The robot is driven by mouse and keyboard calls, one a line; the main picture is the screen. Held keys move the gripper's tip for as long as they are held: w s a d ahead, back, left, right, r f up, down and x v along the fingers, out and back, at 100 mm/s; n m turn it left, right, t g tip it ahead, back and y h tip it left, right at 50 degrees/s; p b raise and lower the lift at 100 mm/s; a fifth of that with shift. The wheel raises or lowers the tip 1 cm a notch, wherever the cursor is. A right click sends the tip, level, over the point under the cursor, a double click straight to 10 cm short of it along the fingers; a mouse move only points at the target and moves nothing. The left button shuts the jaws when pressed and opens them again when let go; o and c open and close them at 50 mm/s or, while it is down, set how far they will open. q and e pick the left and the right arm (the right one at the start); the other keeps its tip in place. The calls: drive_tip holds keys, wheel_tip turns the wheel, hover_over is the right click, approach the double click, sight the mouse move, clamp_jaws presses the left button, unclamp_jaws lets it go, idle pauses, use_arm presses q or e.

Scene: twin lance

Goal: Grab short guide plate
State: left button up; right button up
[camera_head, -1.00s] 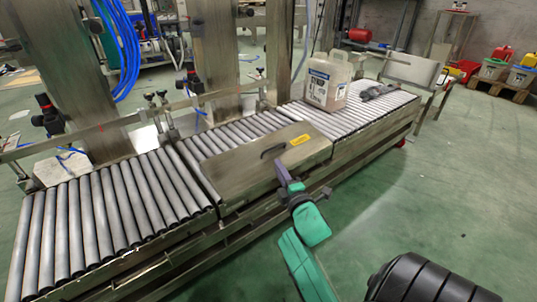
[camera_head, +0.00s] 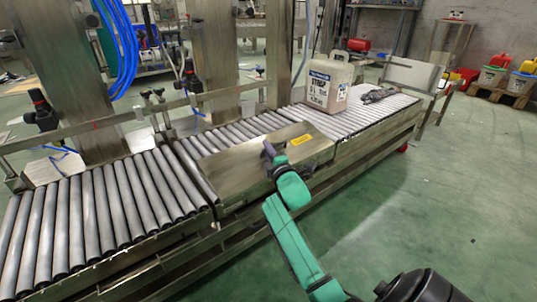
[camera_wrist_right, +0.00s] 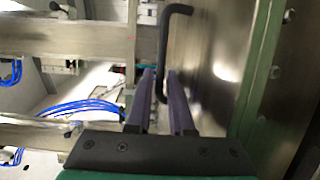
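The short guide plate (camera_head: 232,172) appears to be the flat metal plate on the conveyor in the head view, with a yellow label (camera_head: 302,140) on top. Its dark bar handle (camera_wrist_right: 164,45) shows in the right wrist view. My right gripper (camera_head: 267,148) is over the plate at the handle and covers it in the head view. In the wrist view its two purple fingers (camera_wrist_right: 160,88) stand apart, with the lower part of the handle between them. Slight gaps seem to show beside the bar. My left gripper is in neither view.
Grey rollers (camera_head: 95,220) run to the left of the plate, and more rollers (camera_head: 375,113) lie to the right. A beige canister (camera_head: 328,85) and a small dark object (camera_head: 378,95) stand there. Metal posts (camera_head: 212,60) rise behind. The green floor (camera_head: 440,210) in front is clear.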

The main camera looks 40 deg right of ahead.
clamp_jaws()
idle(1.2)
drive_tip(key=shift+r, duration=0.2)
